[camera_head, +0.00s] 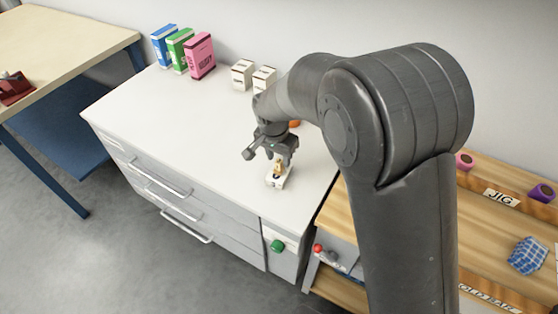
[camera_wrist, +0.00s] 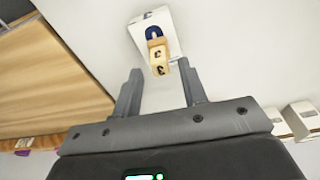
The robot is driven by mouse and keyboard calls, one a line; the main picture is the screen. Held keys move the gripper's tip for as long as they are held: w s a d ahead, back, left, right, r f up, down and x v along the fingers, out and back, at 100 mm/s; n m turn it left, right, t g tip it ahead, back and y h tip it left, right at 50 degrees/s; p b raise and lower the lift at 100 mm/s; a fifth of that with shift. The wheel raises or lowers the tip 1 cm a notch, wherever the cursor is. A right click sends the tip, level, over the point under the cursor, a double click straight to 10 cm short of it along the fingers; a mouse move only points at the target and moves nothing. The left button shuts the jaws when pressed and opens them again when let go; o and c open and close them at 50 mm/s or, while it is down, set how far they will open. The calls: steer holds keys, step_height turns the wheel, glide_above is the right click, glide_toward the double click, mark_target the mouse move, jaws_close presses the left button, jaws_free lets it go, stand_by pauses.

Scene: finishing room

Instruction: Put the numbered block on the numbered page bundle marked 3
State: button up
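The numbered block (camera_wrist: 158,58) is small and wooden, with dark 3-like figures on its faces. It rests on a white page bundle (camera_wrist: 150,20), whose dark blue mark is partly covered and cannot be read fully. In the head view the block (camera_head: 278,171) stands on the bundle (camera_head: 277,183) near the front edge of the white counter. My gripper (camera_wrist: 160,78) is open and empty, its two fingers apart, with the block just beyond the fingertips. In the head view my gripper (camera_head: 279,160) is right above the block.
Two more white bundles (camera_head: 242,74) (camera_head: 264,79) stand farther back on the counter (camera_head: 190,110). Blue, green and pink boxes (camera_head: 201,56) stand at the back left. An orange thing (camera_head: 294,124) is partly hidden by my arm. A wooden bench (camera_head: 490,230) is at right.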

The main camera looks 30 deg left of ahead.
step_height(320, 180, up, 9)
steer(key=s, duration=0.1)
steer(key=shift+s+r, duration=0.2)
steer(key=w+d+r+t+y, duration=0.1)
steer(key=d+r, duration=0.4)
steer(key=d, duration=0.7)
steer(key=w+d+r, duration=0.1)
steer(key=d+r, duration=0.5)
steer(key=d, duration=0.5)
steer(key=s+d+t, duration=0.1)
steer(key=s+d, duration=0.6)
steer(key=d, duration=0.3)
steer(key=s+d+r+t+h, duration=0.1)
steer(key=s+d, duration=0.6)
steer(key=d, duration=0.4)
steer(key=shift+t, duration=0.4)
steer(key=shift+s+r, duration=0.1)
